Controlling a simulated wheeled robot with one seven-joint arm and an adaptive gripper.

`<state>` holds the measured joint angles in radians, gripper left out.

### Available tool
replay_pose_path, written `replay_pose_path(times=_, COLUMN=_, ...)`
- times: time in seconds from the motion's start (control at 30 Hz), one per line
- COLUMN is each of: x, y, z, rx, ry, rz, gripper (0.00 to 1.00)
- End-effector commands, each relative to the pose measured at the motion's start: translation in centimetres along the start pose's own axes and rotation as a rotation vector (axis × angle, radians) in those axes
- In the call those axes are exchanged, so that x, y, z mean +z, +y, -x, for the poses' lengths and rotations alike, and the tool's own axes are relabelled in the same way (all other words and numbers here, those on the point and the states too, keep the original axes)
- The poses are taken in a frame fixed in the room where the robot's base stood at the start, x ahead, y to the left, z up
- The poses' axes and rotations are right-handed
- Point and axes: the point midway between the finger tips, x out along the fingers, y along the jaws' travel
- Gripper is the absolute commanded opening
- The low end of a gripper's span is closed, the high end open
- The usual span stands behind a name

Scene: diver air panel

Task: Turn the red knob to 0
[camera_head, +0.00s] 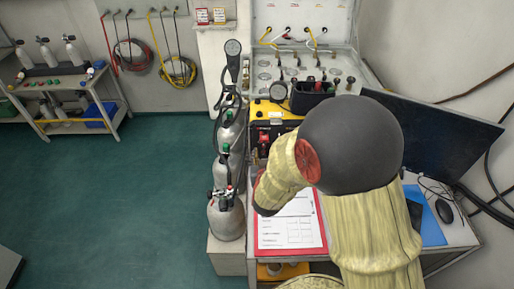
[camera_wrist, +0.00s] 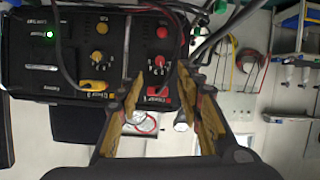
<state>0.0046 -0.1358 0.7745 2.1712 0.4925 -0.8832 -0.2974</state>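The red knob (camera_wrist: 158,64) is on a black panel box (camera_wrist: 40,82) in the wrist view, with small white marks around it. The setting it points to is too small to read. My gripper (camera_wrist: 162,85) is open, with one finger on either side of the red column of controls. Nothing is between the fingers that I can see as held, and contact with the knob cannot be told. In the head view my arm hides the gripper. The panel box's yellow edge (camera_head: 265,108) shows behind my arm there, with a small red part on its front.
A yellow knob (camera_wrist: 99,57) sits beside the red one. A red button (camera_wrist: 162,32), a red connector (camera_wrist: 158,92) and several cables are close by. Grey cylinders (camera_head: 228,215) stand left of the panel. A clipboard (camera_head: 318,238) lies on the table, and a dark monitor (camera_head: 445,140) stands right.

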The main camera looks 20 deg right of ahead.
Motion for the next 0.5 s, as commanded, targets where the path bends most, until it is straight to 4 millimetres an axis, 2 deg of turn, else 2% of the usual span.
replay_pose_path(times=0.3, x=0.2, y=0.0, z=-4.8, rx=-0.001, ry=-0.001, rz=-0.001, gripper=0.36)
replay_pose_path(times=0.5, x=0.2, y=0.0, z=-6.7, rx=-0.001, ry=-0.003, rz=-0.001, gripper=0.36)
